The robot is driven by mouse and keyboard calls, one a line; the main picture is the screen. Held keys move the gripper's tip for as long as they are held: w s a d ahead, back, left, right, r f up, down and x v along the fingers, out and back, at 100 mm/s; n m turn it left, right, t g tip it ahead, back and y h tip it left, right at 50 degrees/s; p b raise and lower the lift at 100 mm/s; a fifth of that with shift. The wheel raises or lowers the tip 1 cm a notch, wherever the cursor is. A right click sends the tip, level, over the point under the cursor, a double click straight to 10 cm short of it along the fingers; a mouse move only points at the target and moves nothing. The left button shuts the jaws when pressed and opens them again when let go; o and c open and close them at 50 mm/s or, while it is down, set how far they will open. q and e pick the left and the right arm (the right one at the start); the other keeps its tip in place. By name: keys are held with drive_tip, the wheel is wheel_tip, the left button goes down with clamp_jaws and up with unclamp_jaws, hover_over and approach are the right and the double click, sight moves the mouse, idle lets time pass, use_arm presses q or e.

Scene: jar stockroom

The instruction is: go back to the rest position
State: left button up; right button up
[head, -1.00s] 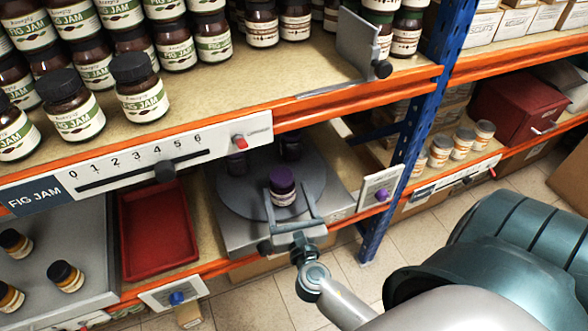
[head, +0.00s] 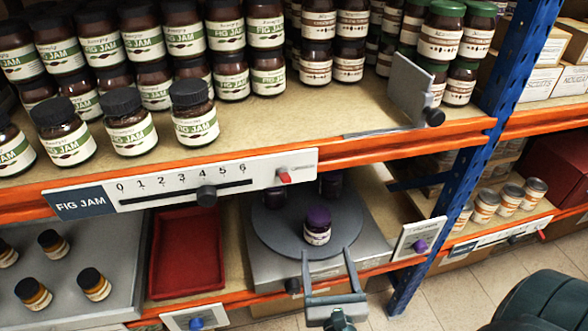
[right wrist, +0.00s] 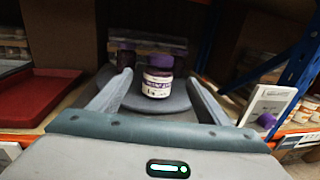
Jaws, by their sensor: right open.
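My right gripper (head: 331,277) is open and empty in front of the lower shelf, at the front edge of a round grey turntable (head: 280,236). A purple-lidded jar (head: 317,226) stands upright on the turntable, beyond the fingertips and apart from them. In the right wrist view the jar (right wrist: 158,76) shows between the two spread fingers (right wrist: 152,95), farther back. Darker jars (head: 275,196) stand behind it on the turntable, partly hidden by the shelf above. My left gripper is not in view.
An orange shelf edge with a numbered slider panel (head: 180,190) runs above the turntable. A red tray (head: 186,262) lies to its left, and a blue post (head: 455,205) stands to its right. Fig jam jars (head: 195,113) fill the upper shelf. Open floor (head: 450,290) shows at lower right.

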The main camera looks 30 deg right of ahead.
drive_tip(key=s+d+f+m+g, duration=0.5)
drive_tip(key=s+f+m+g, duration=0.2)
drive_tip(key=m, duration=1.1)
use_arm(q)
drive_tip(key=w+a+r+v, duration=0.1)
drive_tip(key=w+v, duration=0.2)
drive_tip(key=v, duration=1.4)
use_arm(e)
drive_tip(key=s+a+f+m+g+y, duration=0.5)
drive_tip(key=s+a+m+g+y, duration=0.15)
drive_tip(key=s+a+m, duration=0.45)
drive_tip(key=w+a+f+t+p, duration=0.15)
drive_tip(key=w+f+p, duration=0.35)
drive_tip(key=f, duration=0.8)
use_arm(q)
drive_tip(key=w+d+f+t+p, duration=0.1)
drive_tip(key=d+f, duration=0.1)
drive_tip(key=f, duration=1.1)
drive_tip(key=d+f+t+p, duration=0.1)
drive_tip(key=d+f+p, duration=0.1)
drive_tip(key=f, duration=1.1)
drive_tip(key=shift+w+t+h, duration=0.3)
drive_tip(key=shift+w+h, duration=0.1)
use_arm(e)
wheel_tip(320, 180, down, 13)
drive_tip(key=s+a+y, duration=0.1)
drive_tip(key=s+a, duration=0.1)
drive_tip(key=shift+s+r+t, duration=0.15)
drive_tip(key=shift+s+t, duration=0.05)
drive_tip(key=shift+t, duration=0.2)
